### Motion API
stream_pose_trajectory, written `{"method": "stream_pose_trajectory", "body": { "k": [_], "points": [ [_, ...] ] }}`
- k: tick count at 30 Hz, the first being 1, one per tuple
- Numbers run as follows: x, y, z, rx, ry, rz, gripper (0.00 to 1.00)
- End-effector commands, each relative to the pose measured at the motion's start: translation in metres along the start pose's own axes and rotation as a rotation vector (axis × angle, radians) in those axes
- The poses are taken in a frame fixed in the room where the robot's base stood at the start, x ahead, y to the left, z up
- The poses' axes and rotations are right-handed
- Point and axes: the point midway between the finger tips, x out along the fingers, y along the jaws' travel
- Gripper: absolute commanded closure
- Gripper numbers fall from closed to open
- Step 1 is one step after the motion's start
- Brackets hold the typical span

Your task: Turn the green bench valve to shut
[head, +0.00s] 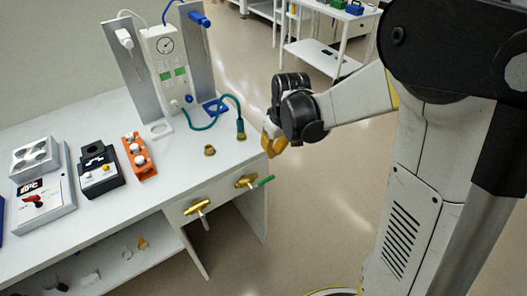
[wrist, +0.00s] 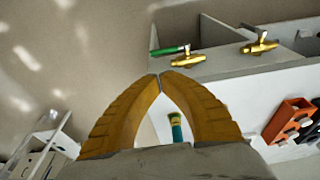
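The green valve is a brass body on the bench's front face near its right end in the head view (head: 245,182), with a green handle (head: 265,181) pointing right, roughly in line with the body. In the wrist view its green handle (wrist: 167,51) points left from the brass body (wrist: 187,58), just beyond my fingertips. My gripper (head: 272,147) is above the valve at the bench's right corner, apart from it. In the wrist view its yellow fingertips (wrist: 160,75) meet with nothing between them.
A second brass valve (head: 197,207) with a white handle pointing down sits left of the green one. A teal hose connector (head: 240,129) and a brass fitting (head: 209,150) stand on the bench top near my gripper. The floor (head: 325,200) right of the bench is clear.

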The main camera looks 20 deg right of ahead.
Motion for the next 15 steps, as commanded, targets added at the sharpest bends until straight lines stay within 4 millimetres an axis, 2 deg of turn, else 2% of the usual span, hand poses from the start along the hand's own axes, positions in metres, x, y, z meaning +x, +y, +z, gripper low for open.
{"method": "stream_pose_trajectory", "body": {
  "k": [8, 15],
  "points": [
    [0.027, 0.002, -0.002, -0.01, -0.014, -0.008, 1.0],
    [0.077, 0.002, -0.001, -0.01, -0.013, -0.007, 1.0]
  ]
}}
